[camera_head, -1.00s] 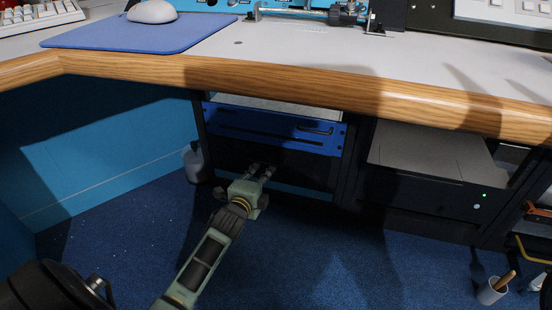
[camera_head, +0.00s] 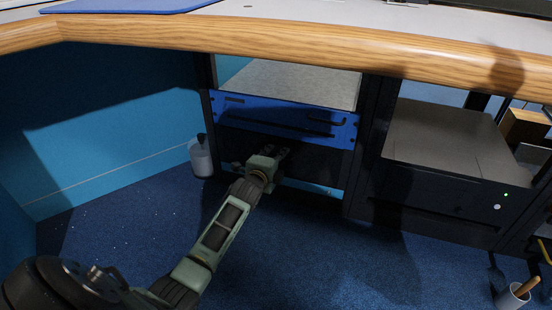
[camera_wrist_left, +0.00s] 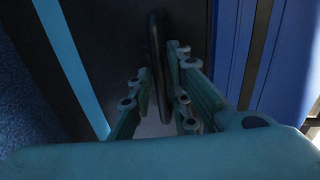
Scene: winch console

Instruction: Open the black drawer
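The black drawer (camera_head: 318,162) is the dark front under the blue panel in the rack below the desk. It looks shut. My left gripper (camera_head: 281,152) is at its front, and the wrist hides part of it. In the left wrist view a black bar handle (camera_wrist_left: 157,62) stands out from the dark drawer front. It runs between the two green fingers of my left gripper (camera_wrist_left: 158,75). The fingers are apart, with the right finger very close to the bar; I cannot tell if it touches. My right gripper is not in view.
The blue panel (camera_head: 240,113) with its own handle sits just above. The wooden desk edge (camera_head: 270,43) overhangs the rack. A grey bottle (camera_head: 201,158) stands to the left. A black unit (camera_head: 440,185) is to the right.

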